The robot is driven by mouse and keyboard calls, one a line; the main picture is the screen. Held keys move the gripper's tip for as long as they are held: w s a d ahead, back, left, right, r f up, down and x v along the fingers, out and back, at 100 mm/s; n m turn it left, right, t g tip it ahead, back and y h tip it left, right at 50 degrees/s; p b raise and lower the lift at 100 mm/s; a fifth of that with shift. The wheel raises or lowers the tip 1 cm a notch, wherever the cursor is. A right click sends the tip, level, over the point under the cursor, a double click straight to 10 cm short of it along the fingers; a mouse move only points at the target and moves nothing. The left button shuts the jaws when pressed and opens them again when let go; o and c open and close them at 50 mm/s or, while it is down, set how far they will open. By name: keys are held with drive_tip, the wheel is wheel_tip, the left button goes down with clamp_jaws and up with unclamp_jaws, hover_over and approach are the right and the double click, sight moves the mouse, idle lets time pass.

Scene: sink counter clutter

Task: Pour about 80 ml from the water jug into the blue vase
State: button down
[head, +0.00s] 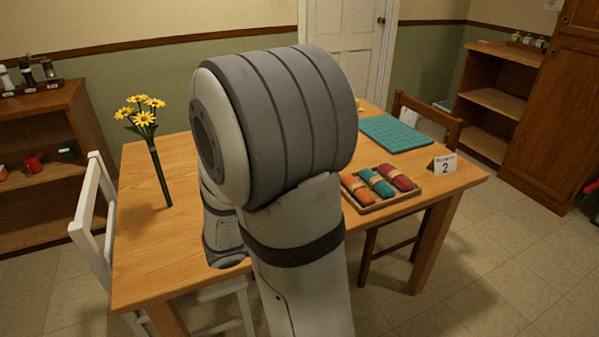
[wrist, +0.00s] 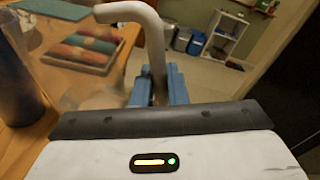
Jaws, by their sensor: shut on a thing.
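In the wrist view my gripper (wrist: 159,86) is shut, its blue fingers on either side of the pale curved handle of the water jug (wrist: 134,11). The jug's body looks clear and is hard to make out to the left of the handle; its water level and tilt cannot be told. A dark blue, rounded upright thing (wrist: 14,85), likely the blue vase, stands at the left edge of the wrist view, cut off by the frame. In the head view my arm hides the gripper, the jug and the blue vase.
At right are a tray (head: 404,202) of rolled cloths, a teal mat (head: 397,134) and a number card (head: 443,164). Chairs stand around the table.

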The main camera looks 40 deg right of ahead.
drive_tip(key=shift+s+f+b, duration=0.15)
drive_tip(key=shift+f+b, duration=0.3)
drive_tip(key=shift+b, duration=0.5)
drive_tip(key=shift+s+f+b, duration=0.15)
drive_tip(key=shift+b, duration=0.4)
drive_tip(key=f+m+b, duration=0.1)
drive_tip(key=b, duration=0.1)
drive_tip(key=f+m+b, duration=0.1)
drive_tip(key=f+b, duration=0.1)
drive_tip(key=s+f+m+b, duration=0.1)
drive_tip(key=m+b, duration=0.1)
drive_tip(key=shift+s+a+f+h, duration=0.1)
drive_tip(key=shift+a+f+h, duration=0.1)
drive_tip(key=shift+a+h, duration=0.15)
drive_tip(key=shift+s, duration=0.1)
